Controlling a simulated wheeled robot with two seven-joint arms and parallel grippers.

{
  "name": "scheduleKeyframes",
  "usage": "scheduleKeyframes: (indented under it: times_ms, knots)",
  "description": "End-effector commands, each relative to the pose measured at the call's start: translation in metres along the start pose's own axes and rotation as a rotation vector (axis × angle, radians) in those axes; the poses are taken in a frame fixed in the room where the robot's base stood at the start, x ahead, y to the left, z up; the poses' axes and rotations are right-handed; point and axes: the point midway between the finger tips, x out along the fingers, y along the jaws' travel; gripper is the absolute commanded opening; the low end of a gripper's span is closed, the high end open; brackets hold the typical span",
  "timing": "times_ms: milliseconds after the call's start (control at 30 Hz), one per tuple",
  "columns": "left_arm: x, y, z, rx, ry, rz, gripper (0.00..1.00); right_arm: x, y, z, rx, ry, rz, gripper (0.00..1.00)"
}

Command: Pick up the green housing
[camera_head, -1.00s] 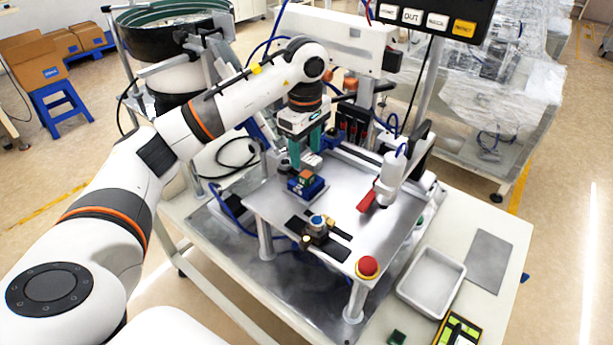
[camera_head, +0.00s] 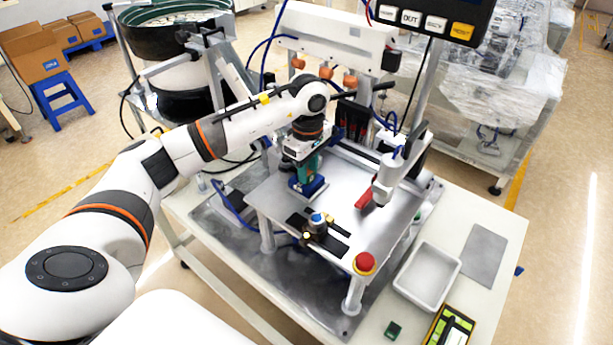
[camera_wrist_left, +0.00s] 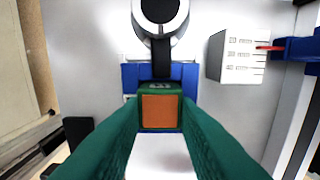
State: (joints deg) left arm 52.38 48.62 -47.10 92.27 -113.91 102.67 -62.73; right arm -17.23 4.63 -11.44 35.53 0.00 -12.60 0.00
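The green housing (camera_wrist_left: 160,88), a small green block with an orange front face, sits at the blue fixture in the left wrist view. My left gripper (camera_wrist_left: 160,112) has its two green fingers on either side of it. No clear gap shows between fingers and block, and I cannot tell if they press on it. In the head view the left gripper (camera_head: 306,172) points down at the blue fixture (camera_head: 308,190) on the metal plate, and hides the housing. My right gripper is not in view.
A fixture with a blue-topped part (camera_head: 318,220) stands in front on the plate. A white device with a red piece (camera_head: 364,200) is to the right. A red button (camera_head: 364,262), white tray (camera_head: 428,275) and small green piece (camera_head: 393,329) are nearer.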

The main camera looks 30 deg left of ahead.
Motion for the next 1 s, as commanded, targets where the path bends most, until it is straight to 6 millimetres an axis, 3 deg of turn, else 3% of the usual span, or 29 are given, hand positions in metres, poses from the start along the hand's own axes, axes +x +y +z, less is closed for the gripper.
scheduleKeyframes:
  times_ms: [67, 367, 467, 800, 1000]
  knots:
    - [0.000, 0.000, 0.000, 0.000, 0.000, 0.000, 0.05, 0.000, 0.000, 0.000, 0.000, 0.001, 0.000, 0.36]
    - [-0.004, -0.001, 0.000, 0.000, -0.001, -0.002, 0.05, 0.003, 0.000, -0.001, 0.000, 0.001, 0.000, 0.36]
    - [-0.016, -0.001, 0.000, 0.000, 0.000, -0.006, 0.05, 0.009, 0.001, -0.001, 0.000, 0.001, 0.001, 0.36]
    - [-0.083, -0.001, 0.000, 0.000, -0.002, -0.005, 0.05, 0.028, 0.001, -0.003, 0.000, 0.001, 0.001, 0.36]
    - [-0.099, 0.000, 0.000, -0.001, 0.000, -0.001, 0.05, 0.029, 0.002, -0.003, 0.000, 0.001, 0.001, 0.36]
